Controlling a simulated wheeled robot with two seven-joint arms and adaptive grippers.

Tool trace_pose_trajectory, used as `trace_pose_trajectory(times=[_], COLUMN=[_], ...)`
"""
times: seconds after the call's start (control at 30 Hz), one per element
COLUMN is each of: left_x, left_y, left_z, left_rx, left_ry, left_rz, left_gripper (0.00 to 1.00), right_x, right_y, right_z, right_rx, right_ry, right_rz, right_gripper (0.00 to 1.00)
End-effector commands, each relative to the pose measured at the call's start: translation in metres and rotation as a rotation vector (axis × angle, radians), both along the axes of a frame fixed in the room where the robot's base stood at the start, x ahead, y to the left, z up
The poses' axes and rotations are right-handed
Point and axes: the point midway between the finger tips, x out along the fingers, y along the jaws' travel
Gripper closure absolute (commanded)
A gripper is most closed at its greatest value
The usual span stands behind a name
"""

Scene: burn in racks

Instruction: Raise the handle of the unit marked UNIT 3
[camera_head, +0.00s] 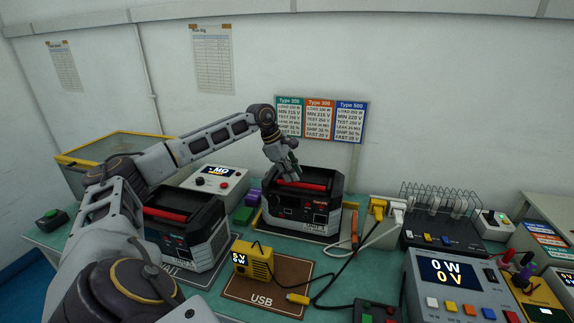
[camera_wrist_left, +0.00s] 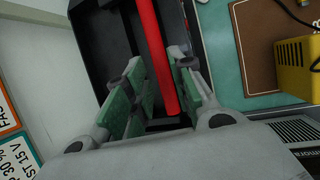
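A black and grey power unit (camera_head: 292,209) with a red handle (camera_head: 312,186) stands at the back middle of the bench. A second similar unit (camera_head: 180,238), also with a red handle (camera_head: 166,214), stands at the front left. My left gripper (camera_head: 289,174) is over the back unit, at the left part of its handle. In the left wrist view the red handle (camera_wrist_left: 150,35) runs between the green fingers (camera_wrist_left: 158,75). They are apart, with a gap on the left side of the handle. My right gripper is not in view.
A yellow USB device (camera_head: 252,262) sits on a brown mat (camera_head: 240,290) in front of the back unit. Cables and an orange-handled item (camera_head: 355,231) lie to the right. A meter (camera_head: 455,285) and a wire rack (camera_head: 440,200) stand further right.

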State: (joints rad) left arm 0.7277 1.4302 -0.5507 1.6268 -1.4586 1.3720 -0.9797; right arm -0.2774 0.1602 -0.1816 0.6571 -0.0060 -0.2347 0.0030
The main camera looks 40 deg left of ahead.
Motion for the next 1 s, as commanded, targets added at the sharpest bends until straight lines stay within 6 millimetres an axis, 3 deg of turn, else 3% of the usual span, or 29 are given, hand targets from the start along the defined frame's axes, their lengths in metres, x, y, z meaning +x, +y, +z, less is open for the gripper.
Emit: trace_pose_trajectory(times=[0.33, 0.8, 1.0], left_x=[0.012, 0.014, 0.014], left_y=[-0.008, -0.01, -0.01], left_z=[-0.032, -0.039, -0.039], left_rx=[0.0, 0.001, 0.001], left_ry=[0.002, 0.0, 0.0], left_rz=[0.001, 0.0, 0.0], left_gripper=[0.75, 0.75, 1.0], right_x=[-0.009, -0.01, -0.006], right_y=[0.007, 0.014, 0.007], right_z=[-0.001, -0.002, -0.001], right_rx=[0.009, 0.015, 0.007], right_ry=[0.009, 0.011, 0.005], right_rz=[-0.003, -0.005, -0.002], right_gripper=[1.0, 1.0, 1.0])
